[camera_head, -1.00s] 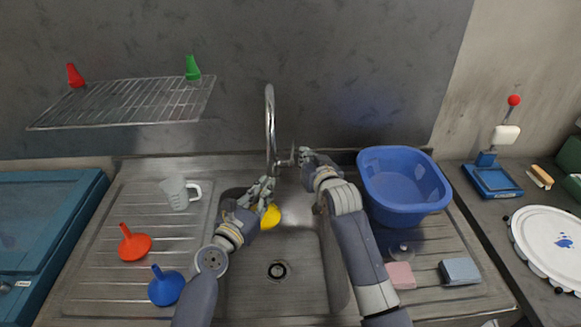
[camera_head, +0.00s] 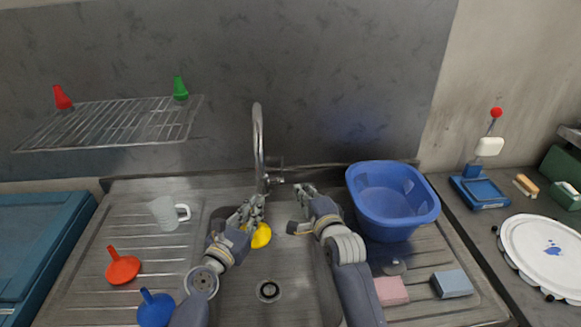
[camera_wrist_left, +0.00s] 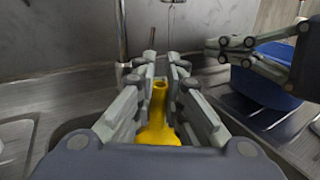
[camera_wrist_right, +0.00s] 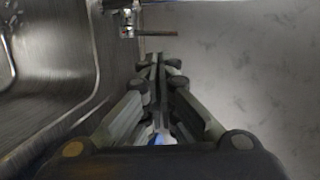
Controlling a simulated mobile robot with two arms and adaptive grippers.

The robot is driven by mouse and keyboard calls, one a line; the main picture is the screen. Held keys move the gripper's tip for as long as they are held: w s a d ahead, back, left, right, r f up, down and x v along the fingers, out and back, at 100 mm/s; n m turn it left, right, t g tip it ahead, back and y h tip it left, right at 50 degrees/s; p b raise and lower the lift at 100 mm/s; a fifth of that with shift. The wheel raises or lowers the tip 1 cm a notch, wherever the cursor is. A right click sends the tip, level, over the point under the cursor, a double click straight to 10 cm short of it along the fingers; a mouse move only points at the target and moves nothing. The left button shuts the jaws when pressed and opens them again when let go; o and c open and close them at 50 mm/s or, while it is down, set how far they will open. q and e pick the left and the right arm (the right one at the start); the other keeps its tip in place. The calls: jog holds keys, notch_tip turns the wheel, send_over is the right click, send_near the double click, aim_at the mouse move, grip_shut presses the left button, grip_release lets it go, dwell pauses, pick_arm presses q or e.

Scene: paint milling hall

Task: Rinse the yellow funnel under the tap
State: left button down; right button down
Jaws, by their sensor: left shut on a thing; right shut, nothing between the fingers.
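The yellow funnel (camera_head: 261,236) is held over the sink in front of the tap (camera_head: 258,140). My left gripper (camera_head: 256,208) is shut on it. In the left wrist view the funnel (camera_wrist_left: 158,115) sits between the fingers, its narrow spout pointing away from the wrist. My right gripper (camera_head: 303,189) is shut and empty, just right of the tap and apart from it. In the right wrist view the tap body (camera_wrist_right: 128,20) and its thin reddish lever lie beyond the closed fingertips (camera_wrist_right: 157,58). I cannot tell for certain whether water runs.
A blue basin (camera_head: 393,202) stands right of the sink, close to my right arm. A clear jug (camera_head: 165,213), an orange funnel (camera_head: 122,268) and a blue funnel (camera_head: 155,309) are on the left drainboard. A pink sponge (camera_head: 391,291) and a blue-grey sponge (camera_head: 452,284) lie at right.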

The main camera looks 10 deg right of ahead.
send_near(281, 170)
jog(key=w+d+r, duration=0.1)
jog(key=w+r, duration=0.1)
jog(key=w, duration=0.3)
jog(key=shift+w, duration=0.65)
pick_arm(q)
jog(key=shift+s+d+r, duration=0.1)
jog(key=shift+s+r, duration=0.05)
jog(key=shift+s, duration=0.05)
pick_arm(e)
jog(key=shift+w+a+r+g, duration=0.1)
jog(key=shift+w+r+g, duration=0.5)
jog(key=shift+w+g, duration=0.35)
jog(key=shift+s, duration=0.1)
